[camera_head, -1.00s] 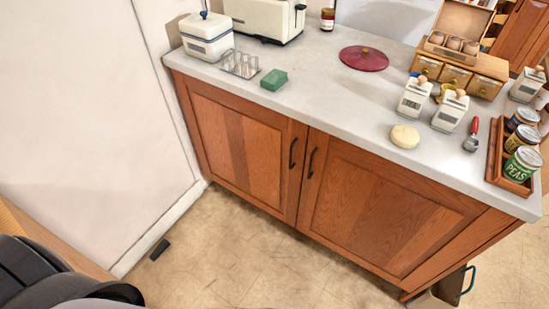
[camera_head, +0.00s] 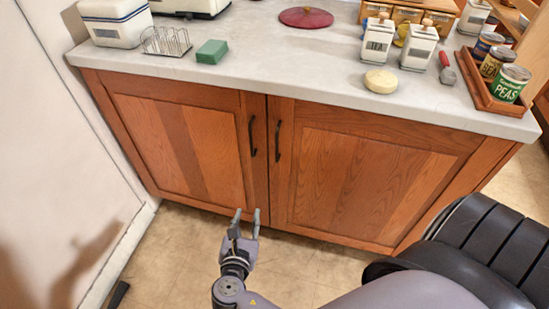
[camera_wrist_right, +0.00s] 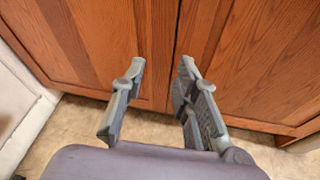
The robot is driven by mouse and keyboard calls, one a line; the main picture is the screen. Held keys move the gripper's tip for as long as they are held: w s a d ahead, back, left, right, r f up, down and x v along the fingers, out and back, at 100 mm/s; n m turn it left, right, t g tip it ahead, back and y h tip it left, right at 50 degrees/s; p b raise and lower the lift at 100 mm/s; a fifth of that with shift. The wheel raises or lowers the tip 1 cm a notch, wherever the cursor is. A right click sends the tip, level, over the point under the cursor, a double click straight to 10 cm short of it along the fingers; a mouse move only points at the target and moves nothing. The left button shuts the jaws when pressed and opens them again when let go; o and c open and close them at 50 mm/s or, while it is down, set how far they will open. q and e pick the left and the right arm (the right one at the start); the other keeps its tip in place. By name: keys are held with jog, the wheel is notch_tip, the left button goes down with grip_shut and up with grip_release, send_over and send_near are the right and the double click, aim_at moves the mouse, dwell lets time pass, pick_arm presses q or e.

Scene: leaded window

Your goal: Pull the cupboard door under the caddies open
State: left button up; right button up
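The wooden cupboard has a left door (camera_head: 180,145) and a right door (camera_head: 360,175), both shut, each with a dark vertical handle near the middle seam. The left handle (camera_head: 252,138) and the right handle (camera_head: 278,140) show in the head view. The white caddies (camera_head: 378,40) stand on the counter above the right door. My right gripper (camera_head: 246,217) is open and empty, low in front of the left door near the seam, below the handles. In the right wrist view its fingers (camera_wrist_right: 160,75) are apart with both doors behind them. My left gripper is out of view.
The grey counter (camera_head: 265,65) carries a green block (camera_head: 211,52), a toast rack (camera_head: 166,41), a pale round thing (camera_head: 381,80) and a wooden tray of cans (camera_head: 480,86). A pale wall (camera_head: 50,150) stands at the left.

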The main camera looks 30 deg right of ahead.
jog(key=s+d+r+h+b, duration=0.25)
jog(key=r+h, duration=0.25)
jog(key=r, duration=0.7)
jog(key=b, duration=0.2)
send_near(276, 144)
jog(key=x, duration=0.3)
jog(key=b+x, duration=0.2)
jog(key=x, duration=0.4)
jog(key=shift+w+d, duration=0.15)
jog(key=shift+d, duration=0.15)
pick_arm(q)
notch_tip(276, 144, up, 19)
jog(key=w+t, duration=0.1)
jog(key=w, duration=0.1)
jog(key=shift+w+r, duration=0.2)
pick_arm(e)
jog(key=shift+w+d, duration=0.3)
jog(key=shift+d, duration=0.05)
grip_shut()
